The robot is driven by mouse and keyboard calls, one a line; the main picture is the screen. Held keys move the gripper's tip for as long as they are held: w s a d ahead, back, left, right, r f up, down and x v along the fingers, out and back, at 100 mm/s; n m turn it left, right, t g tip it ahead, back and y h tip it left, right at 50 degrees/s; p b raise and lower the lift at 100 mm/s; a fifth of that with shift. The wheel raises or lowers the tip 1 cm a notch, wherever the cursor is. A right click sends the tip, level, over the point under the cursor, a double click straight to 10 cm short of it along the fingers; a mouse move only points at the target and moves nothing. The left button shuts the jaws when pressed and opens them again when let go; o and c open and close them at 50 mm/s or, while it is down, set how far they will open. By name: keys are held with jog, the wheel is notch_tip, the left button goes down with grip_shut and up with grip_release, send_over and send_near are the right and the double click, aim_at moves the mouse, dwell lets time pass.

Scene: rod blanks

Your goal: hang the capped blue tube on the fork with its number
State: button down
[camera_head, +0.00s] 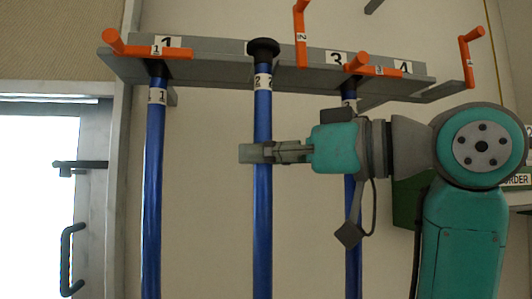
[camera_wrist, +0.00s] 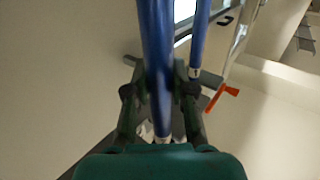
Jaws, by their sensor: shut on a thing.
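My gripper (camera_head: 262,152) is shut on a blue tube (camera_head: 263,215) with a black cap (camera_head: 263,47) and a white label reading 2. The tube is upright, and its cap overlaps the rack (camera_head: 215,66) between the 1 and 3 plates. The cap covers part of the plate there. I cannot tell whether the tube is in the fork or in front of it. The orange bar marked 2 (camera_head: 301,38) stands raised just right of the cap. In the wrist view the held tube (camera_wrist: 156,60) runs between my fingers (camera_wrist: 160,98).
A blue tube labelled 1 (camera_head: 154,190) hangs at left under a lowered orange bar (camera_head: 150,48). Another tube (camera_head: 352,220) hangs at position 3, partly behind my gripper, its bar (camera_head: 372,69) lowered. Bar 4 (camera_head: 468,60) is raised, with no tube seen there.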

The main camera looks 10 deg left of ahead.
jog(key=shift+w+a+f, duration=0.15)
jog(key=shift+w+f, duration=0.05)
jog(key=shift+w, duration=0.3)
jog(key=shift+w+a+f, duration=0.2)
jog(key=shift+w, duration=0.35)
jog(key=shift+w+a+f, duration=0.15)
jog(key=shift+w+f, duration=0.05)
jog(key=shift+w, duration=0.3)
jog(key=c, duration=0.9)
grip_release()
jog(key=shift+d, duration=0.1)
